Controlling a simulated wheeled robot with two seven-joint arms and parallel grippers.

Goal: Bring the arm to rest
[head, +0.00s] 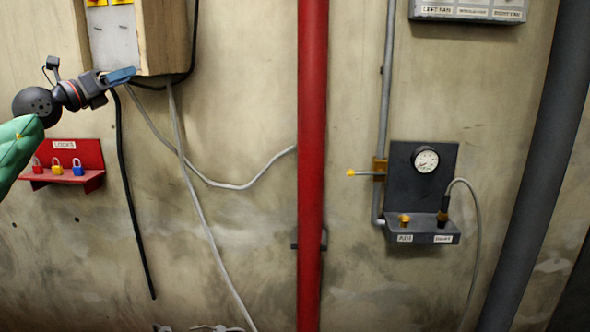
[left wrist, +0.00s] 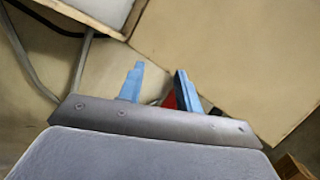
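My left arm (head: 14,145), with a green sleeve and a dark wrist, comes in from the left edge of the head view. It is raised and points right. My left gripper (head: 122,75) has blue fingers, just under the lower corner of a wall box (head: 157,35); I cannot tell whether they touch it. In the left wrist view the two fingers (left wrist: 160,72) stand apart with nothing held between them. My right arm and gripper are not in view.
A red shelf (head: 66,180) with padlocks hangs below my left arm. Loose cables (head: 190,178) hang beside the gripper. A red pipe (head: 312,165) stands mid-view. A gauge panel (head: 408,178) is on the right, beside a thick dark pipe (head: 540,165).

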